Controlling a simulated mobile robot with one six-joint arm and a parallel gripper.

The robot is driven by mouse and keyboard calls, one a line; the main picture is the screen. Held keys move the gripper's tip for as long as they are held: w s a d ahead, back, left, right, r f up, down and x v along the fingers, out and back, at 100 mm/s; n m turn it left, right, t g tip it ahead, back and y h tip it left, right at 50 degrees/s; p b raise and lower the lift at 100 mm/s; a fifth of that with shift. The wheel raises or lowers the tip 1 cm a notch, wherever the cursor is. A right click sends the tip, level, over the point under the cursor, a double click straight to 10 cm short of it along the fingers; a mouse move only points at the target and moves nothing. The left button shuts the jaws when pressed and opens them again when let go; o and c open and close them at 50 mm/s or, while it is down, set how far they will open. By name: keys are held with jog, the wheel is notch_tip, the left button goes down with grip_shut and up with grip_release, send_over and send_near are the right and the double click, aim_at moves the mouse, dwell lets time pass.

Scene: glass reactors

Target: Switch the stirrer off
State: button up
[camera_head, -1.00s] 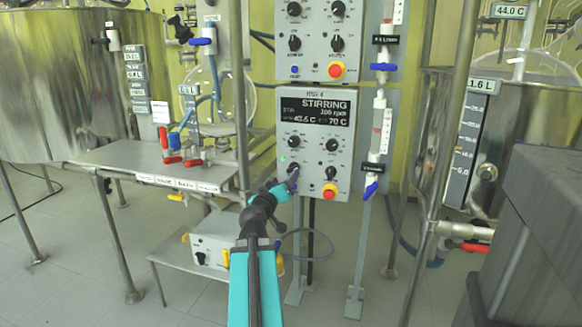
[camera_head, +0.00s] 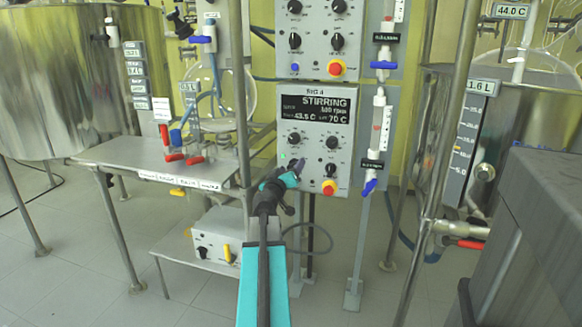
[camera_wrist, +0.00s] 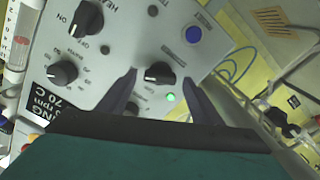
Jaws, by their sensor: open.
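The lower grey control panel (camera_head: 315,105) has a dark display reading STIRRING and 70 C; the rpm figure is blurred. My gripper (camera_head: 297,170) is at its lower left and hides the knob there. In the wrist view the panel appears turned over. My open gripper (camera_wrist: 160,92) has one finger on each side of a black knob (camera_wrist: 160,72), apart from it. The knob's white mark points left in the picture. A lit green lamp (camera_wrist: 171,97) is beside it; the lamp also shows in the head view (camera_head: 283,157). The knob's label is not readable.
A HEAT knob (camera_wrist: 87,20), another black knob (camera_wrist: 62,75) and a blue button (camera_wrist: 193,35) are near my fingers. A red stop button (camera_head: 329,187) is on the panel's lower right. A valve column (camera_head: 375,150) stands right, a metal bench (camera_head: 150,160) left.

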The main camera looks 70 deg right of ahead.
jog(key=shift+d, duration=0.35)
jog(key=shift+c, duration=0.4)
jog(key=c, duration=1)
jog(key=shift+n, duration=0.3)
jog(key=n, duration=0.5)
jog(key=shift+b, duration=0.35)
jog(key=n+p, duration=0.1)
jog(key=n, duration=0.5)
jog(key=shift+f, duration=0.15)
jog(key=shift+n, duration=0.3)
